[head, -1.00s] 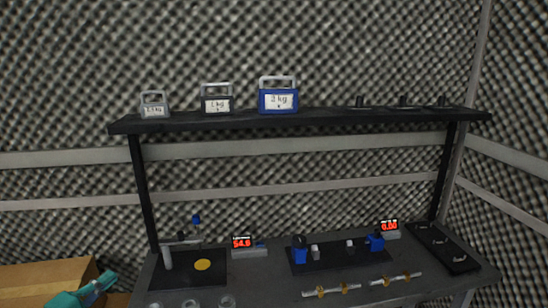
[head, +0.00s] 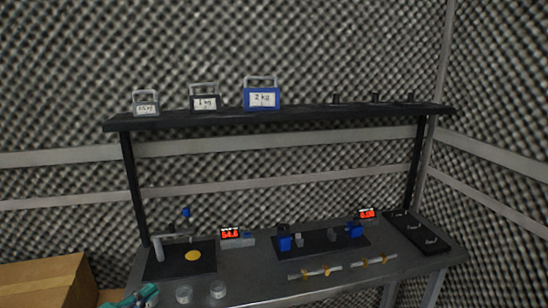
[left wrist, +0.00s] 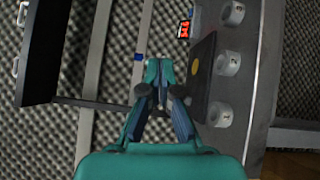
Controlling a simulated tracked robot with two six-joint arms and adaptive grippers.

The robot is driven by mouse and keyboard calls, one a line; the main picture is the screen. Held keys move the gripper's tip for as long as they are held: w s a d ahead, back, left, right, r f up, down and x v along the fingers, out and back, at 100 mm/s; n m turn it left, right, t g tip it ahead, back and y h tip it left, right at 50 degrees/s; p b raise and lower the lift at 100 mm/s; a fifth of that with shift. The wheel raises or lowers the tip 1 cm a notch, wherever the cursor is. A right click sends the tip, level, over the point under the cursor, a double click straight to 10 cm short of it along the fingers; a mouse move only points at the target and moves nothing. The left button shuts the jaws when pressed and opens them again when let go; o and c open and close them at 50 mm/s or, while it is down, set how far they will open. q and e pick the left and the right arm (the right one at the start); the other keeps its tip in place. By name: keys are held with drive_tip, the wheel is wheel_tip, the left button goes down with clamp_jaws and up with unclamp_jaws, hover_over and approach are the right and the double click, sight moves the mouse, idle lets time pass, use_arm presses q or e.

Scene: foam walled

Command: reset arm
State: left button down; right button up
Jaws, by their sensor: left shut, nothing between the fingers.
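My left gripper (head: 148,293) is teal and shows at the lower left of the head view, near the front left corner of the bench (head: 250,285). In the left wrist view the gripper (left wrist: 160,68) is shut with its fingertips together and nothing between them. It appears apart from the bench items. My right gripper is not in view.
A shelf (head: 290,117) above the bench holds three labelled weights, the largest a blue 2 kg one (head: 262,97). A black pad with a yellow disc (head: 193,255), red displays (head: 230,233) and white round pieces (left wrist: 226,63) are on the bench. A cardboard box (head: 45,280) stands left.

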use_arm(q)
drive_tip(key=s+d+f+m+g, duration=0.1)
drive_tip(key=s+d+f+g, duration=0.15)
drive_tip(key=d+f, duration=0.75)
drive_tip(key=s+d+f+g, duration=0.1)
drive_tip(key=d+f+g, duration=0.3)
drive_tip(key=d+f, duration=0.55)
drive_tip(key=s+d+f+m+g+y, duration=0.1)
drive_tip(key=s+f+m+g, duration=0.3)
drive_tip(key=s, duration=0.7)
drive_tip(key=s+d+f+m+g+y, duration=0.2)
drive_tip(key=s+f+m+g, duration=0.3)
drive_tip(key=s+f+m, duration=0.3)
drive_tip(key=s, duration=0.3)
drive_tip(key=shift+s+f, duration=0.15)
drive_tip(key=shift+s, duration=0.15)
drive_tip(key=shift+d, duration=0.1)
